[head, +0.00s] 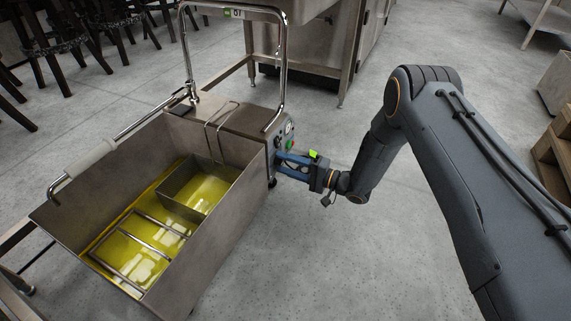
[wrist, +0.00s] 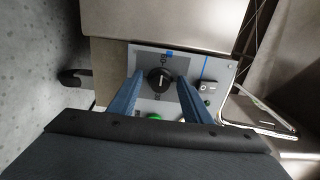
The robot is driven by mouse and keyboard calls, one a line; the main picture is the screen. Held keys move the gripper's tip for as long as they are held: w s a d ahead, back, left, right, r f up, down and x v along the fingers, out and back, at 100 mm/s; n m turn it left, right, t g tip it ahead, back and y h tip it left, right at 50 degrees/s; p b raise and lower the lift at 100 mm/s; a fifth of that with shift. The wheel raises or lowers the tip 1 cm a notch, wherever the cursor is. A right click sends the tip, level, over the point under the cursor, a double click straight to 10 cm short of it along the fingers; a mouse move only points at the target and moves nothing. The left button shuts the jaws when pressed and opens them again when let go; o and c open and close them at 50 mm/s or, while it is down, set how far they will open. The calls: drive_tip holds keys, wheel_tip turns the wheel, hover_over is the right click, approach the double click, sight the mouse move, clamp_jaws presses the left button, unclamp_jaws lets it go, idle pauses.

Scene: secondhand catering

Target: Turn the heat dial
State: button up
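The heat dial (wrist: 159,79) is a round black knob with a pale pointer mark, on a light grey control panel (wrist: 212,72) in the wrist view. My gripper (wrist: 160,80) has two blue fingers. They are apart, one on each side of the dial in the picture, with a gap to it on both sides. I cannot tell how far the fingertips are from the panel. In the head view my gripper (head: 279,161) reaches the end face of the fryer (head: 232,228) from the right. I cannot make out the dial there.
A green button (wrist: 154,117) and a small switch (wrist: 207,87) sit near the dial. The fryer holds yellow oil with a basket (head: 205,181) in it. A metal bench (head: 300,65) stands behind. Bar stools (head: 75,35) are at the back left.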

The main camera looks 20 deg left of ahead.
drive_tip(key=d+p, duration=0.2)
drive_tip(key=d, duration=0.5)
drive_tip(key=shift+s+d+p, duration=0.35)
drive_tip(key=shift+d, duration=0.05)
idle(0.3)
